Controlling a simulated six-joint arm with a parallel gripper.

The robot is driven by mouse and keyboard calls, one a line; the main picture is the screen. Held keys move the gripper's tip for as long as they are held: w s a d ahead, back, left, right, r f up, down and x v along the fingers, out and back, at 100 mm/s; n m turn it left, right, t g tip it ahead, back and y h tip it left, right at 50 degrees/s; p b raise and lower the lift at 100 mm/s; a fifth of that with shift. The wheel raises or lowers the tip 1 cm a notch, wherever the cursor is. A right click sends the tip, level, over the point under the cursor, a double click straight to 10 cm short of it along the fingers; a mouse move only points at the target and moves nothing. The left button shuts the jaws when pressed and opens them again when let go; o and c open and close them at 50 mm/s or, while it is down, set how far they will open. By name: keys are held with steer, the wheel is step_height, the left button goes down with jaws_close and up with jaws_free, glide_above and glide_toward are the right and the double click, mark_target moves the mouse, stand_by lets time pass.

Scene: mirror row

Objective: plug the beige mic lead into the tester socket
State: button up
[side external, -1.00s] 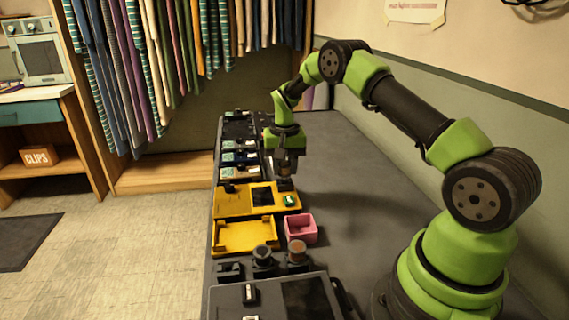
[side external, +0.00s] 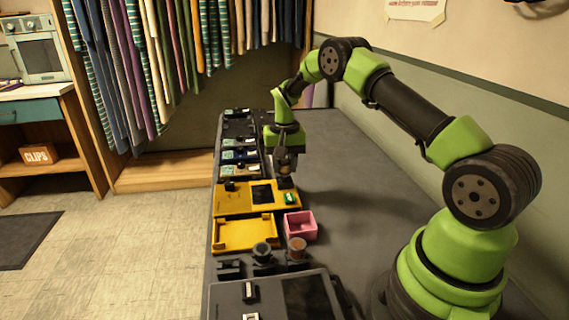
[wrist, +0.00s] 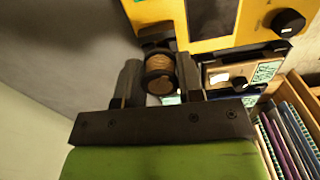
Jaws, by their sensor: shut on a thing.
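My gripper (side external: 286,168) is shut on the beige mic lead's plug, a ribbed brownish-beige cylinder (wrist: 159,74) seen between the two dark fingers in the wrist view. The yellow tester (side external: 232,204) has a dark screen, a black knob and a green button. A dark fitting at the tester's edge (wrist: 155,34), which looks like its socket, is right beside the plug in the wrist view. In the side view my gripper is just above that end of the tester. The fingers and plug hide the contact, so I cannot tell whether the plug is inside the socket.
A yellow tray (side external: 245,236) and a pink bin (side external: 300,229) stand in front of the tester. Dark round connectors (side external: 297,250) and a grey unit (side external: 262,292) are nearer. Several small devices (side external: 238,157) line the bench behind. The bench's right side is clear.

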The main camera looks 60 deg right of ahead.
steer(key=shift+f, duration=0.95)
stand_by(0.3)
steer(key=o, duration=1)
step_height(320, 180, up, 10)
steer(key=shift+f, duration=0.1)
